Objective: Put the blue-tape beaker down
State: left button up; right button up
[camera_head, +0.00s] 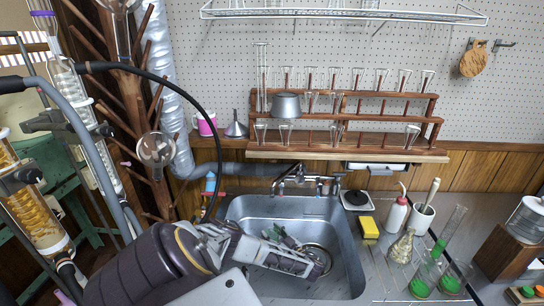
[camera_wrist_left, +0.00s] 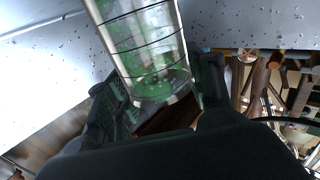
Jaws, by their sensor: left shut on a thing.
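My left gripper (camera_head: 297,255) reaches in from the left over the sink. In the left wrist view it (camera_wrist_left: 163,92) is shut on a clear glass beaker (camera_wrist_left: 143,42) with dark marking lines and green specks or residue. The beaker lies between the two dark fingers, its rounded end towards the wrist camera. No blue tape shows on the visible part. In the head view the beaker is mostly hidden by the gripper; green bits show beside the fingers. I cannot tell whether it touches the sink. My right gripper is not in view.
The steel sink (camera_head: 345,278) has a faucet (camera_head: 300,181) at its back. Right of it stand a yellow sponge (camera_head: 369,227), a white wash bottle (camera_head: 396,213), a mug (camera_head: 420,218) and green-filled glassware (camera_head: 428,272). A wooden glassware rack (camera_head: 425,132) is behind. Tall glass apparatus (camera_head: 92,150) stands left.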

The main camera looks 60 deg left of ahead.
aim_at(277, 238)
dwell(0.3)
pick_arm(q)
jog(key=o, duration=1.4)
jog(key=shift+o, duration=0.2)
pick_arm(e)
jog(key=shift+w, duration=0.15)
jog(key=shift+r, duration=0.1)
pick_arm(q)
jog(key=shift+w+d, duration=0.2)
jog(key=shift+d, duration=1.25)
jog(key=shift+d+r+p, duration=0.1)
jog(key=shift+d+p, duration=0.15)
jog(key=shift+p, duration=0.2)
jog(key=shift+w+d+p, duration=0.15)
jog(key=shift+d+p, duration=0.4)
jog(key=shift+d, duration=0.45)
jog(key=shift+w+d+p, duration=0.1)
jog(key=shift+d+p, duration=0.4)
jog(key=shift+d, duration=0.5)
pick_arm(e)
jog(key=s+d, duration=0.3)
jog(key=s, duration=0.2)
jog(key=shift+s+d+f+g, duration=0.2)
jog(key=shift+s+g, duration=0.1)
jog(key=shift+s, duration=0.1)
